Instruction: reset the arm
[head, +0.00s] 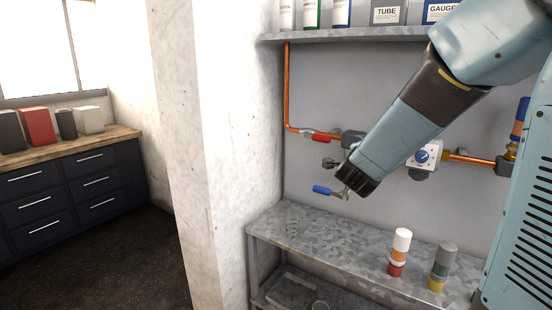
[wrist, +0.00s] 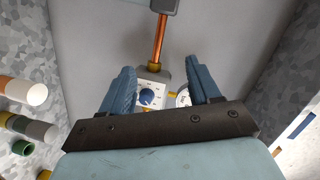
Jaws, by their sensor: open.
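My gripper (wrist: 160,72) shows in the wrist view with its two blue fingers spread wide apart and nothing held between them. Beyond the fingers is a white control box with a blue knob (wrist: 147,96), with a round gauge (wrist: 183,98) beside it. In the head view my arm reaches down and left from the upper right, in front of the piped wall and above the metal bench (head: 300,226). Its dark end is near the blue-handled valve (head: 322,190); I cannot tell whether they touch. The fingers are not clear in the head view.
The red-handled valve (head: 325,138) and the knob box (head: 424,155) are on the wall by my arm. A white-orange-red stack (head: 400,252) and a grey-yellow stack (head: 441,266) stand on the bench. A shelf (head: 345,34) is above; a pillar (head: 215,150) stands left.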

